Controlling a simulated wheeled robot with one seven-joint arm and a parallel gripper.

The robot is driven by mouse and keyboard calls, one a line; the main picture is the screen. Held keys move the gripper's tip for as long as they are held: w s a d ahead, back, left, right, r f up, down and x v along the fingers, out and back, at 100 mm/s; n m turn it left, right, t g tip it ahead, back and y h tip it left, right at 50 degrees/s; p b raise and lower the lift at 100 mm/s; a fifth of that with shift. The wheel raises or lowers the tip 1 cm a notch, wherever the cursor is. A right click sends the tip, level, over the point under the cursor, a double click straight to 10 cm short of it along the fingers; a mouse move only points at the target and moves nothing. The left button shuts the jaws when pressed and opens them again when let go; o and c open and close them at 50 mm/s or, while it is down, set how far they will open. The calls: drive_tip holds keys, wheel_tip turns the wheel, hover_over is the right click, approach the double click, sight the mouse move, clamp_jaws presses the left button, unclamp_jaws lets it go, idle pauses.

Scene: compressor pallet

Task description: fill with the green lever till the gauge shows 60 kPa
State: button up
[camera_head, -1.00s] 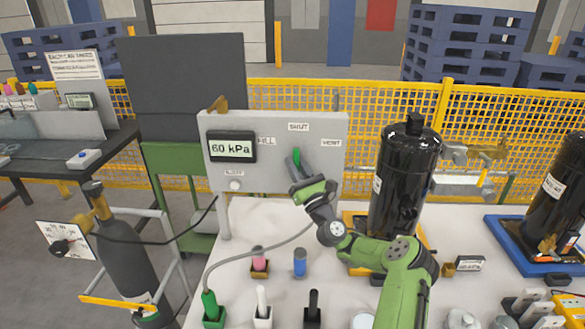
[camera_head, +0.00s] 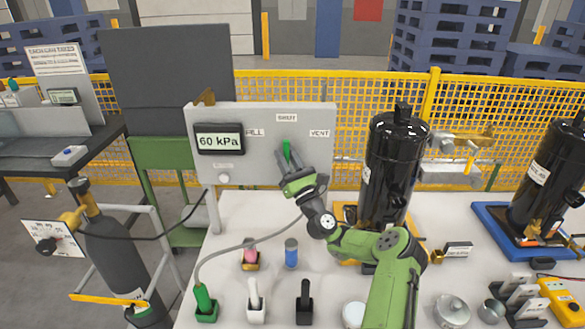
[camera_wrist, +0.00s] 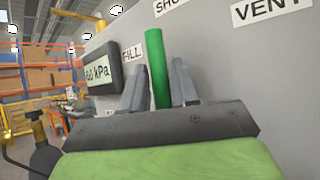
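The green lever (camera_head: 287,151) stands upright on the grey panel (camera_head: 315,172), just below the SHUT label (camera_head: 286,118). It also shows in the wrist view (camera_wrist: 158,68). My gripper (camera_head: 288,160) is at the lever, its two fingers apart, one on each side. In the wrist view my fingers (camera_wrist: 157,85) stand open around the lever with narrow gaps beside it. The gauge (camera_head: 219,139) reads 60 kPa. The FILL label (camera_wrist: 132,53) is left of the lever and the VENT label (camera_head: 319,133) is right of it. The lever's pivot is hidden by my gripper.
A grey cylinder (camera_head: 118,260) stands left of the table (camera_head: 232,215). A green-ended hose (camera_head: 205,299), small holders and a blue cylinder (camera_head: 291,253) are at the front. A yellow fence (camera_head: 350,92) runs behind.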

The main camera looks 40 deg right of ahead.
drive_tip(key=v, duration=1.5)
drive_tip(key=shift+s, duration=0.15)
drive_tip(key=shift+f, duration=0.1)
